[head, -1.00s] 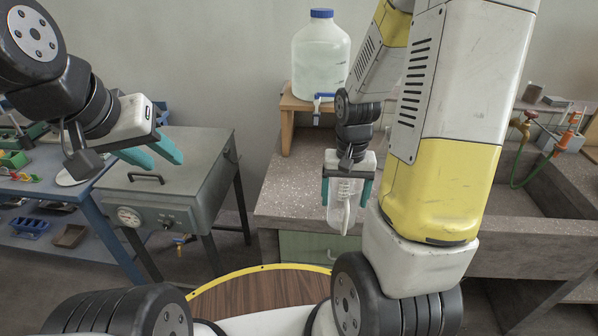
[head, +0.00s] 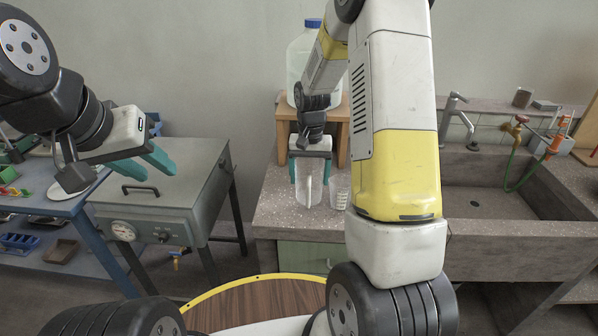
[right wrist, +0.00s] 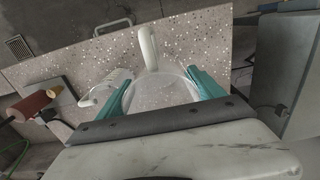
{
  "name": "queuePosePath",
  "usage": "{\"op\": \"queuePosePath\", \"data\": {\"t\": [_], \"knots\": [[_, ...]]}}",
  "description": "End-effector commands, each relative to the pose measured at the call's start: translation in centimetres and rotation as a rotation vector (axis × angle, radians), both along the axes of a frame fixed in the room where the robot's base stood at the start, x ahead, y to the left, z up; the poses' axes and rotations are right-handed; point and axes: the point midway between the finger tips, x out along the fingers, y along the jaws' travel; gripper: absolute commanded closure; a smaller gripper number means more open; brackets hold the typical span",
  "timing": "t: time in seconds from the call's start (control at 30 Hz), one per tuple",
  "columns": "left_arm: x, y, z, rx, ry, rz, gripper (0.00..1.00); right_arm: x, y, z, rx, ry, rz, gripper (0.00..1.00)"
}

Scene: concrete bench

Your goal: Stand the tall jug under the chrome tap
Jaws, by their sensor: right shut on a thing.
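A clear jug with a pale handle (head: 309,194) is between the teal fingers of my right gripper (head: 309,182), which is shut on it. It looks about upright over the left part of the bench; I cannot tell whether its base touches. In the right wrist view the jug (right wrist: 160,92) shows from above, handle away from the palm. The chrome tap (head: 451,118) stands behind the sink, well right of the jug, beyond my right arm. My left gripper (head: 158,174) is open and empty at the left, above the grey metal cabinet.
A second clear jug with markings (head: 341,190) stands just right of the held one. A wooden stand (head: 283,128) with a blue-capped water container (head: 301,60) is behind. The sink (head: 490,200) is right; a brass tap (head: 516,126) with green hose stands at its back.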

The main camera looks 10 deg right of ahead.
Motion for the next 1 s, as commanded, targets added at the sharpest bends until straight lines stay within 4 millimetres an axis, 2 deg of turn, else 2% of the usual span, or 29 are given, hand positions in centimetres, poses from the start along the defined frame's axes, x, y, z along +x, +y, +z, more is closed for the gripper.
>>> {"op": "queuePosePath", "data": {"t": [0.27,0.63,0.67,0.73,0.77,1.0], "knots": [[0.0,0.0,0.0,0.000,0.000,0.000,0.64,-0.1,0.0,-3.3,0.000,0.002,0.001,0.65],[0.0,0.0,0.0,0.000,0.000,0.000,0.64,0.0,0.0,-3.7,0.000,0.000,0.001,0.65],[0.0,0.0,0.0,0.000,0.000,0.000,0.64,0.0,0.0,-3.7,0.000,-0.001,0.001,0.19],[0.0,0.0,0.0,0.000,0.000,0.000,0.64,0.0,0.0,-3.7,0.000,-0.001,0.001,0.05],[0.0,0.0,0.0,0.000,0.000,0.000,0.64,0.0,0.0,-3.7,0.000,-0.001,0.001,0.01],[0.0,0.0,0.0,0.000,0.000,0.000,0.64,0.0,0.0,-3.7,0.000,0.000,0.001,0.01]]}}
